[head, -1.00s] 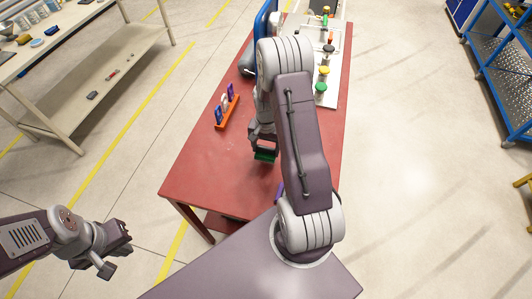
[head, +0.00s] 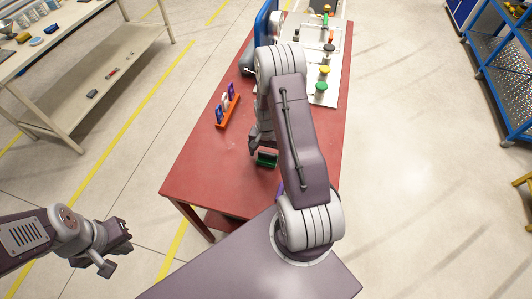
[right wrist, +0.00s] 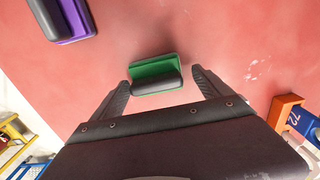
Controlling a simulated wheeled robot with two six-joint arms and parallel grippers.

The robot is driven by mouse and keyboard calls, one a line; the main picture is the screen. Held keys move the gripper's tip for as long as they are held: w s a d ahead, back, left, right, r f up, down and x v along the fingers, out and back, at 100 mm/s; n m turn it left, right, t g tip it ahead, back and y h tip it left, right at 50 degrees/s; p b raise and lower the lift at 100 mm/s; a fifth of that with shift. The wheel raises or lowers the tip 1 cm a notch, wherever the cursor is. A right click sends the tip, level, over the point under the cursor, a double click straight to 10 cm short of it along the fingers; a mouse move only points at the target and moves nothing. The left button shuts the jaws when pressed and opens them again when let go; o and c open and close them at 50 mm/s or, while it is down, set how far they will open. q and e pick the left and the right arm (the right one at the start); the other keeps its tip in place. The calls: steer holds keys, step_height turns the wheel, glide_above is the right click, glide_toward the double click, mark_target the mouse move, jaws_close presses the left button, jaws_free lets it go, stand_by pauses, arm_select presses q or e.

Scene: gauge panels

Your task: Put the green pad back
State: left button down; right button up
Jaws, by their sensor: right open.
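The green pad (head: 266,161), with a dark rounded block on top, appears to lie on the red table, just in front of my right gripper (head: 262,150) in the head view. In the right wrist view the green pad (right wrist: 151,68) shows between and slightly beyond the two fingertips of the right gripper (right wrist: 160,77). These fingers are spread apart, one on each side of it, with gaps. My left gripper (head: 125,238) hangs over the floor at the lower left, away from the table; its jaw opening is unclear.
A purple pad (right wrist: 77,24) with a dark block lies at the wrist view's upper left. An orange rack (head: 229,112) with upright plates stands on the red table (head: 200,165). A pale panel (head: 333,95) with coloured knobs is at the back right. Bare tabletop lies left of the green pad.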

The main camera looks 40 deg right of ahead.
mark_target(266, 153)
steer(key=shift+r, duration=0.6)
step_height(266, 153, up, 11)
steer(key=b, duration=0.1)
steer(key=s+a+r+n, duration=0.1)
steer(key=s+a+n, duration=0.4)
steer(key=a, duration=0.2)
steer(key=s+a+r+n+t+b, duration=0.1)
steer(key=s+a+n, duration=0.4)
steer(key=a, duration=0.3)
steer(key=shift+s+r, duration=0.3)
steer(key=shift+r, duration=0.05)
